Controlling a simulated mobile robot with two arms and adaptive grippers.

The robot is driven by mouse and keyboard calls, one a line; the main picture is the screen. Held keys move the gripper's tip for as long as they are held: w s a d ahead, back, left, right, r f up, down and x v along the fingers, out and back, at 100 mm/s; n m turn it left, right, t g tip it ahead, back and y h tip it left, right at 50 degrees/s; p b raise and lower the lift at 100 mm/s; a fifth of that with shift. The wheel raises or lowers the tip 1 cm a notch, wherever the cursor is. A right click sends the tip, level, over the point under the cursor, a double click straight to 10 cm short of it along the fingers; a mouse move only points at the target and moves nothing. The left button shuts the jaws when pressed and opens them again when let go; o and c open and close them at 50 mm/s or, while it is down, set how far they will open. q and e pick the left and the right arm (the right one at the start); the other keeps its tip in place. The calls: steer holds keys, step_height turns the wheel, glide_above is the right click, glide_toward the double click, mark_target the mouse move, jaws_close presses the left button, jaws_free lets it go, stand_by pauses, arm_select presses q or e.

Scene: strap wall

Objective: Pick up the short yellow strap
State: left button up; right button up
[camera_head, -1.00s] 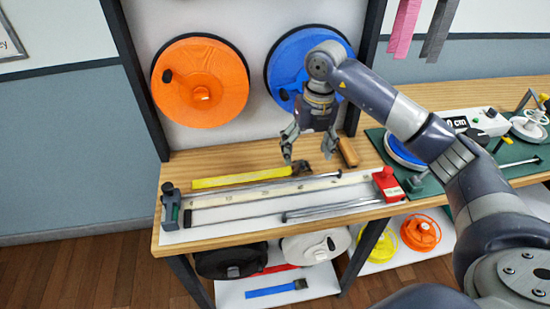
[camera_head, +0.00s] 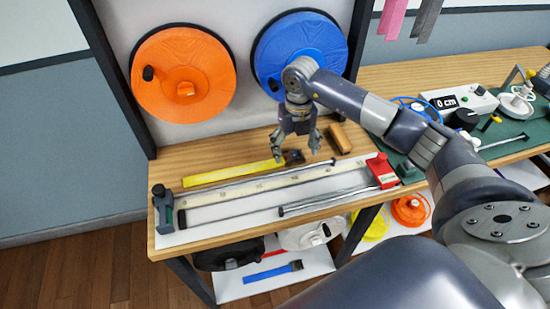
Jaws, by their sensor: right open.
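The short yellow strap (camera_head: 232,174) lies flat on the wooden tabletop, behind the measuring board. A dark buckle (camera_head: 294,157) is at its right end. My right gripper (camera_head: 296,155) is open, pointing down, with its fingers at either side of the buckle end in the picture. I cannot tell whether the fingertips touch the strap or how high they are above it. Nothing shows between the fingers except the strap's end. My left gripper is not in view.
A measuring board (camera_head: 235,212) with metal rods and a red end block (camera_head: 382,170) lies in front. A wooden block (camera_head: 340,138) stands just right of the gripper. Orange (camera_head: 160,60) and blue (camera_head: 325,38) reels hang behind. A blue strap (camera_head: 268,274) lies on the lower shelf.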

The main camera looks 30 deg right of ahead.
step_height(320, 180, down, 2)
steer(key=shift+d+f, duration=0.1)
steer(key=c, duration=1.2)
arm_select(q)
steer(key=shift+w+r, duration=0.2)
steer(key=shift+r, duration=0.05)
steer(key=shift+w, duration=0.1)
arm_select(e)
steer(key=shift+r, duration=0.2)
